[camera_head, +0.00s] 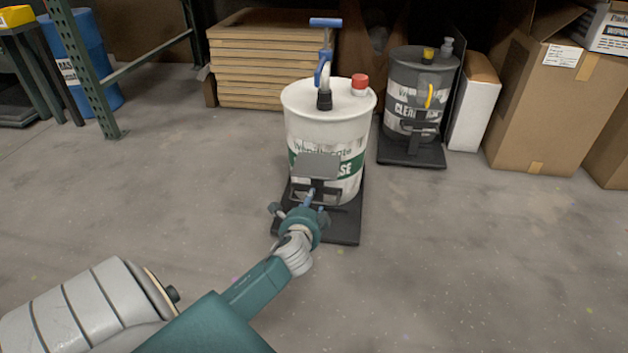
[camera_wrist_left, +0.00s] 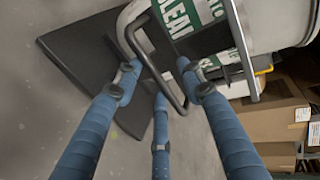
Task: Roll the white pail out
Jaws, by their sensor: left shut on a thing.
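The white pail (camera_head: 325,125) stands upright on a black dolly (camera_head: 345,228) near the middle of the head view. It has a green label, a red cap and a blue-handled pump on top. A dark handle bar (camera_wrist_left: 178,92) sticks out at its front, and the pail's lower wall with the label (camera_wrist_left: 188,15) shows at the top of the wrist view. My left gripper (camera_head: 308,200) is at the pail's front, low down, with its blue fingers (camera_wrist_left: 160,85) closed around the handle. The right gripper is in neither view.
A grey pail (camera_head: 420,85) on its own dark dolly stands behind to the right, beside cardboard boxes (camera_head: 540,100). Stacked wooden boards (camera_head: 255,75) lie behind the white pail. A green rack post (camera_head: 88,75) and blue drum (camera_head: 95,60) are at left. The front floor is clear.

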